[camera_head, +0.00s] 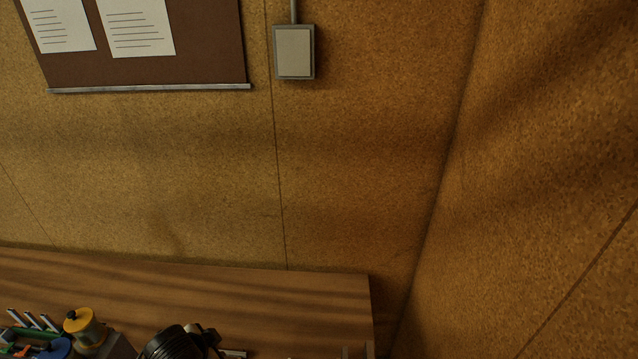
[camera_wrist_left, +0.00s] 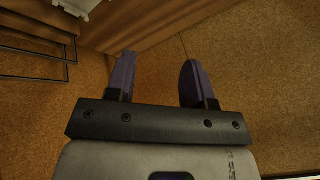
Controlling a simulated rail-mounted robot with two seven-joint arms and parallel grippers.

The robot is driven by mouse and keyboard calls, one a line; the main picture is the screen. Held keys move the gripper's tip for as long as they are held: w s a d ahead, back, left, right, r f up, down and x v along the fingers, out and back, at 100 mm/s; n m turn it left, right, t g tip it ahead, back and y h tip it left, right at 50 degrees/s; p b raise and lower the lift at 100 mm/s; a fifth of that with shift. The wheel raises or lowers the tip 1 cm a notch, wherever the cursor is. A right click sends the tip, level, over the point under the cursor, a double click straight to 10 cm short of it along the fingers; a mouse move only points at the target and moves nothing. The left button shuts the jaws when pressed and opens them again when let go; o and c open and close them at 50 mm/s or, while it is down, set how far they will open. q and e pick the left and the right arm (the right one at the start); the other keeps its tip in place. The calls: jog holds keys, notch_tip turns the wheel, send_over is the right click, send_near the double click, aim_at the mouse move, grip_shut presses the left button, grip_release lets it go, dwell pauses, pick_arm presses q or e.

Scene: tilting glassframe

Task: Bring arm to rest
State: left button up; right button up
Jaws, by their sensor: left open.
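My left gripper (camera_wrist_left: 158,82) shows in the left wrist view with its two dark purple fingers apart. Nothing is between the fingers. Behind them is a cork-textured surface with a seam. Neither of my grippers shows in the head view, and my right gripper is in neither view. No glass frame can be made out in either view.
In the head view a wooden bench top (camera_head: 250,300) runs along the cork wall (camera_head: 160,180). A yellow cylinder (camera_head: 86,328) and a black round object (camera_head: 172,345) stand at its front. A dark metal rack (camera_wrist_left: 35,60) is at upper left in the wrist view.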

pick_arm(q)
jog(key=s+d+r+n+t+p, duration=0.2)
jog(key=s+d+r+n+t, duration=0.15)
jog(key=s+r, duration=0.5)
jog(key=s+f+n+g+p, duration=0.1)
jog(key=s+f, duration=0.4)
jog(key=s, duration=0.6)
jog(key=s+f+n+g+p, duration=0.2)
jog(key=s+f+g+p, duration=0.1)
jog(key=s, duration=0.9)
notch_tip(320, 180, down, 3)
jog(key=shift+a+r+g+p, duration=0.1)
jog(key=shift+a+g+p, duration=0.25)
jog(key=shift+g, duration=0.5)
jog(key=shift+d+n, duration=0.1)
jog(key=shift+n, duration=0.15)
